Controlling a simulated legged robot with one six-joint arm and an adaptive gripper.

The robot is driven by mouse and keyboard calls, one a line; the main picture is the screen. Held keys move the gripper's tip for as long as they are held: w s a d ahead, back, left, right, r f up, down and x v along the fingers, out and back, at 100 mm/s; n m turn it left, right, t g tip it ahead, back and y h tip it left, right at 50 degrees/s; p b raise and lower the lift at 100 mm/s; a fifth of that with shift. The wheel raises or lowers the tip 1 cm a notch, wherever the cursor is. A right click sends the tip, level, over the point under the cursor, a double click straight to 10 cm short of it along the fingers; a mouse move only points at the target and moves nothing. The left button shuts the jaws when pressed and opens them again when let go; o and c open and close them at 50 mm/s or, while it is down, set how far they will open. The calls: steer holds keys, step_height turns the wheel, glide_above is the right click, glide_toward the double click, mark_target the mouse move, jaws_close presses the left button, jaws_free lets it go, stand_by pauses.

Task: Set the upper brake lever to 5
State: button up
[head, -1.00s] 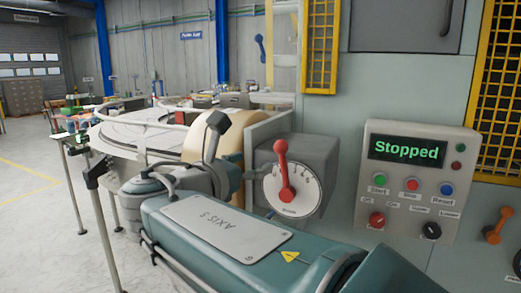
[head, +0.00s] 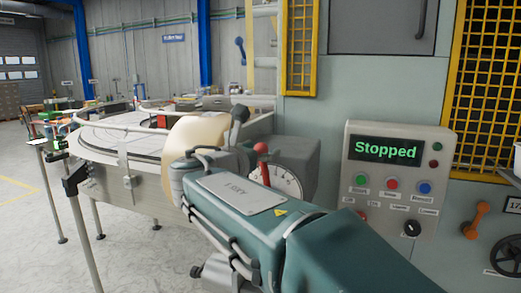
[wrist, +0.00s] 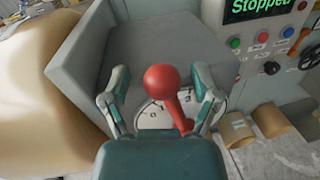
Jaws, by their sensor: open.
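The red lever with a ball knob (wrist: 164,79) stands on a white numbered dial (wrist: 153,116) on a grey box. In the head view the knob (head: 261,147) points up over the dial (head: 287,181), whose lower part my arm hides. The dial's marks are too small to read the setting. In the wrist view my gripper (wrist: 160,98) is open, with one finger left and one right of the red lever. I cannot tell whether either finger touches it. In the head view my arm covers the gripper.
A control panel (head: 397,205) reading "Stopped" stands right of the dial. An orange lever (head: 476,220) and a black handwheel (head: 508,256) are farther right. A large tan roll (wrist: 40,75) and a grey plate (wrist: 85,55) stand close on the left.

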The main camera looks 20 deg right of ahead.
jaws_close()
